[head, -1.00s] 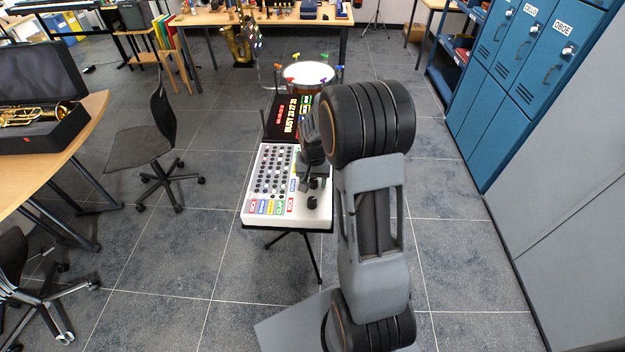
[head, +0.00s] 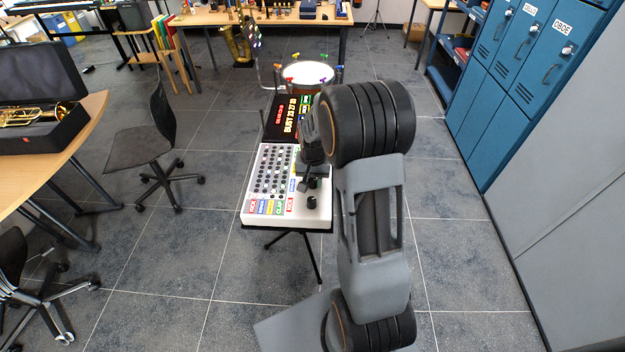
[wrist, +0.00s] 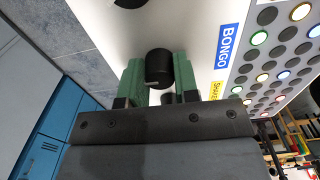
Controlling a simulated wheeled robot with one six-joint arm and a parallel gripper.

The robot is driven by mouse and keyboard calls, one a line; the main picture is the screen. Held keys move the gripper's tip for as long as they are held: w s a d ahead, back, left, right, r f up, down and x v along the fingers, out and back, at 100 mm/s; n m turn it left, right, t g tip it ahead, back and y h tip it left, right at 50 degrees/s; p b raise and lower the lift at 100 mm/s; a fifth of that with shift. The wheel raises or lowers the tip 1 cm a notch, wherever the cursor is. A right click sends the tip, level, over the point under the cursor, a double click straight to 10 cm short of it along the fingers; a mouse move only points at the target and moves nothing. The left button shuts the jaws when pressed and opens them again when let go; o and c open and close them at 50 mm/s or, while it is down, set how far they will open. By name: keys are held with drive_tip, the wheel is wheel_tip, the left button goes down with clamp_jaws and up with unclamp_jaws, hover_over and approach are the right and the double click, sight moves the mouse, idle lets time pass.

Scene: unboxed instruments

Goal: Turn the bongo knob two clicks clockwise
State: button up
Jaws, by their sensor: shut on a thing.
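The bongo knob (wrist: 158,68) is a black round knob with a pale pointer line, next to the blue BONGO label (wrist: 228,45) on a white panel. My gripper (wrist: 158,76) has its two green fingers on either side of this knob and is shut on it. In the head view, my gripper (head: 312,168) is over the right side of the white drum machine (head: 256,216), and it hides the gripped knob there.
Another black knob (head: 312,202) stands near the panel's front right corner. A yellow label (wrist: 215,90) lies beside BONGO. Lit pad buttons fill the panel's left. A dark display (head: 289,118) and a drum (head: 307,74) stand behind.

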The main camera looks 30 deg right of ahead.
sight(313, 179)
drive_tip(key=m+b, duration=0.1)
drive_tip(key=m, duration=1)
drive_tip(key=shift+b, duration=0.3)
drive_tip(key=shift+w+r+m, duration=0.1)
drive_tip(key=shift+m, duration=0.2)
drive_tip(key=o, duration=0.9)
wheel_tip(313, 179, up, 14)
drive_tip(key=shift+f, duration=0.15)
idle(0.3)
idle(0.5)
